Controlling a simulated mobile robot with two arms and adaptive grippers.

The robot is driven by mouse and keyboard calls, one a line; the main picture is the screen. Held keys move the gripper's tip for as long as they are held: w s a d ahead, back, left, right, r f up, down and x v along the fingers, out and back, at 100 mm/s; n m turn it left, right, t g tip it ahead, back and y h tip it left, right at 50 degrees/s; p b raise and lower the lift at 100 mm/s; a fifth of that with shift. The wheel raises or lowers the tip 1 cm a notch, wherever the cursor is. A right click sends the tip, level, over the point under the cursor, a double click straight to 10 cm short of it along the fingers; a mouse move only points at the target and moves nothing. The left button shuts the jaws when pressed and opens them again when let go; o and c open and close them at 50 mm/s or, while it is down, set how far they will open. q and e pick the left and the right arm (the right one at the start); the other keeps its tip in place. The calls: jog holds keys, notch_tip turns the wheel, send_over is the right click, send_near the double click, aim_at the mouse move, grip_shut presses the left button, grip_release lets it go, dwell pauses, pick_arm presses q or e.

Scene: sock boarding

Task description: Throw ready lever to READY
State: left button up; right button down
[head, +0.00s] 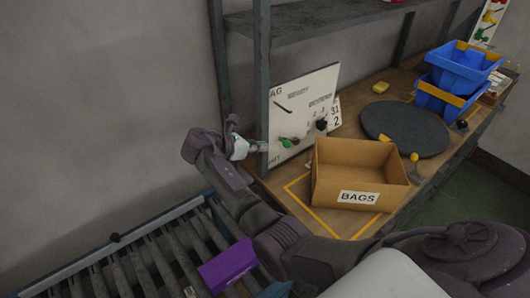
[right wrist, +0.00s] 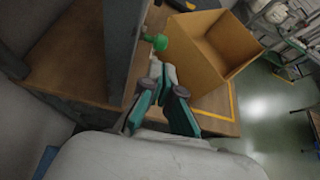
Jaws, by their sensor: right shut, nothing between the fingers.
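A white panel (head: 318,88) stands upright at the left end of the bench, with "READY" printed near its top and partly cut-off letters at its lower left. A lever with a green knob (head: 290,142) sits low on the panel. The green knob also shows in the right wrist view (right wrist: 158,43), just beyond the fingertips. My right gripper (head: 262,146) is shut and empty, to the left of the knob beside the shelf post; its fingers show in the right wrist view (right wrist: 163,72). I cannot tell whether they touch the knob. My left gripper is not in view.
A cardboard box labelled BAGS (head: 358,198) stands right of the panel. A black knob (head: 321,125) is on the panel's right side. A dark round disc (head: 405,128) and blue bins (head: 458,75) lie farther along. A metal shelf post (head: 262,75) rises beside the gripper. A roller conveyor (head: 150,262) is below.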

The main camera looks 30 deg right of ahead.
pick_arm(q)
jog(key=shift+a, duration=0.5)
